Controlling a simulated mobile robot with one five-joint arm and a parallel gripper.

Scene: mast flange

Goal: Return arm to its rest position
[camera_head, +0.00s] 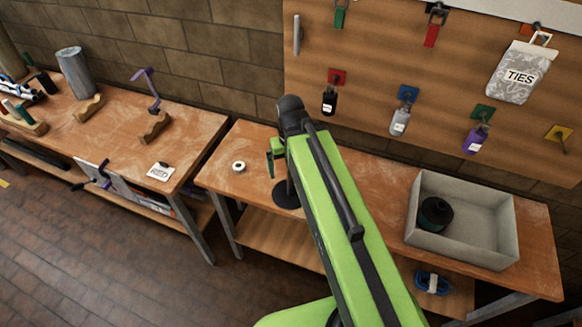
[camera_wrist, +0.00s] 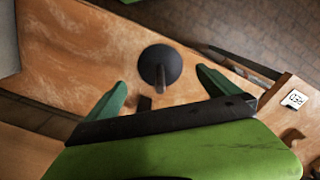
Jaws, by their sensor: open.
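My green arm reaches from the bottom of the head view up over the middle workbench (camera_head: 235,178), with its dark wrist joint at the top. My gripper (camera_head: 274,160) hangs above this bench, partly hidden by the arm. In the wrist view my gripper (camera_wrist: 162,80) is open, its two green fingers spread wide with nothing held. A round black base with an upright post (camera_wrist: 160,62) appears between and beyond the fingertips. The same black base (camera_head: 284,195) shows on the bench below the gripper in the head view, partly covered by the arm.
A pegboard (camera_head: 365,110) with hanging bottles and a TIES bag (camera_head: 520,72) stands behind the bench. A grey bin (camera_head: 478,238) holding a dark round item (camera_head: 435,213) sits at right. A white ring (camera_head: 238,167) lies at left. A second bench (camera_head: 115,140) stands left, across a gap.

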